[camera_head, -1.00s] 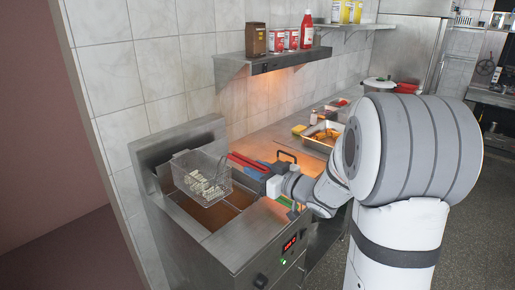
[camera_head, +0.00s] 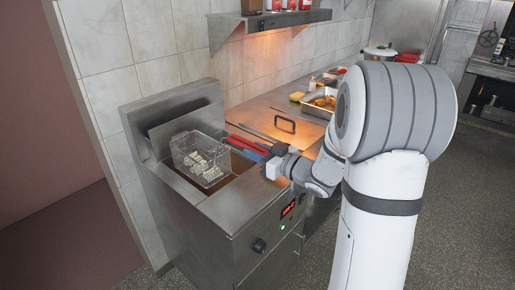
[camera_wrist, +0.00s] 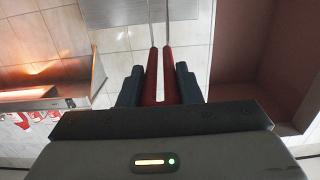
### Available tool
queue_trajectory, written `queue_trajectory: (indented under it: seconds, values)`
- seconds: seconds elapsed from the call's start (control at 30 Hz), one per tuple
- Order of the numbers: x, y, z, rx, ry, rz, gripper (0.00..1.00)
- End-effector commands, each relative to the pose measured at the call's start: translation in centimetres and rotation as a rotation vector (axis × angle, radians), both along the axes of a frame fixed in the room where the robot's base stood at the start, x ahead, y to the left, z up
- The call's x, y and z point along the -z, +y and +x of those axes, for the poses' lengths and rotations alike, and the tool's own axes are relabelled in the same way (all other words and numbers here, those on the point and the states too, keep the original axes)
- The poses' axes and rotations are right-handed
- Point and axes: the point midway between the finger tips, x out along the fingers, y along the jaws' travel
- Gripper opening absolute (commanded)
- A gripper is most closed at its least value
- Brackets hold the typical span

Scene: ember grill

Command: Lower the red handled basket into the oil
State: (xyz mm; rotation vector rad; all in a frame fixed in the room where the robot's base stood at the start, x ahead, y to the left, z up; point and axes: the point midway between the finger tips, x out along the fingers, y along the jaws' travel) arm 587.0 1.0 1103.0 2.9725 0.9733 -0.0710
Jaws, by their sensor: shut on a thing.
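The wire basket (camera_head: 188,147) holds pale fries and is over the fryer's well at the left in the head view. Its red handle (camera_head: 244,144) reaches right to my gripper (camera_head: 266,158). In the wrist view the red handle (camera_wrist: 152,82) stands between the blue fingers of my gripper (camera_wrist: 159,88), which are shut on it. Thin metal rods run on from the handle, but the basket is out of that view. Brown oil (camera_head: 236,164) shows beside the basket. I cannot tell whether the basket's bottom touches it.
The steel fryer (camera_head: 235,215) has a red display and a knob on its front. A worktop with a black-handled lid (camera_head: 285,126) and a food tray (camera_head: 318,104) lies to the right. A shelf (camera_head: 270,22) hangs on the tiled wall above. The floor in front is clear.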

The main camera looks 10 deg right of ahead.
Motion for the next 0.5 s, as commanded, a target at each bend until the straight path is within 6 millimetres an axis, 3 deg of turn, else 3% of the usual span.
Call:
queue_trajectory:
  seconds: [0.03, 0.5]
  values:
    - [1.1, 0.0, 0.0, 0.001, -0.002, 0.002, 0.00]
    - [7.1, -0.1, 0.0, 0.001, -0.003, 0.001, 0.00]
